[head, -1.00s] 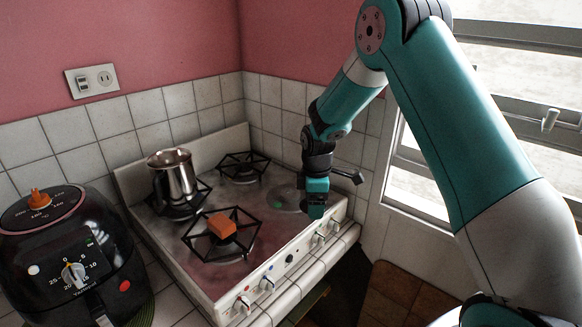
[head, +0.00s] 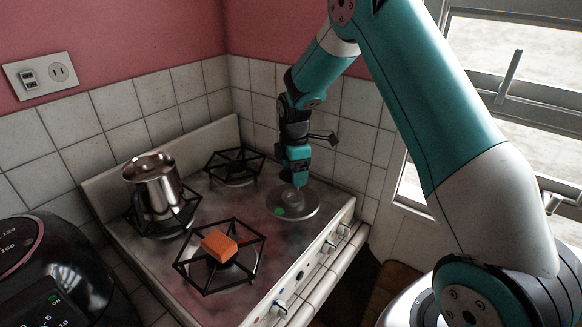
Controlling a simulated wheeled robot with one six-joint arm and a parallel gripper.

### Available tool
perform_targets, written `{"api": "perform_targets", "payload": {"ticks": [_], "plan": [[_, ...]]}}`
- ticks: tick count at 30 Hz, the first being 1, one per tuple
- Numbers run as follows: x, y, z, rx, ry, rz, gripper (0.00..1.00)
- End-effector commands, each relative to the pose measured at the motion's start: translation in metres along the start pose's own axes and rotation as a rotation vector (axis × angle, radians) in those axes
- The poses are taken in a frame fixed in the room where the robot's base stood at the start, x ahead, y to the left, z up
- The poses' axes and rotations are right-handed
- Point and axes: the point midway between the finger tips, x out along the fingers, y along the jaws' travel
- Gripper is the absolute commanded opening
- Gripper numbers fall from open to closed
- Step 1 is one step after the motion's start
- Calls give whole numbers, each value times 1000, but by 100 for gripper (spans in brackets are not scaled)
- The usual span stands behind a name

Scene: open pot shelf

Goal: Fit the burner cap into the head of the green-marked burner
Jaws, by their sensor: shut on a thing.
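The green-marked burner (head: 311,206) is a round grey plate at the right of the stove, with no grate over it. A green dot (head: 279,211) marks its left front. A small greyish burner head (head: 293,198) stands at its middle. My gripper (head: 299,184) points down just above this head, slightly to its right. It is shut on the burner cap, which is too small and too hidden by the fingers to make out. I cannot tell whether the cap touches the head.
An orange block (head: 219,244) lies on the front grate. A steel pot (head: 153,186) stands on the left grate, and the back grate (head: 234,166) is empty. Control knobs (head: 329,248) line the front edge. A black air fryer (head: 55,275) stands at the left.

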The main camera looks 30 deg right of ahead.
Motion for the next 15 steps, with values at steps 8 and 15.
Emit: {"api": "perform_targets", "payload": {"ticks": [8,15], "plan": [[25,0,1,2,0,0,50],[49,0,0,0,0,-1,50]]}}
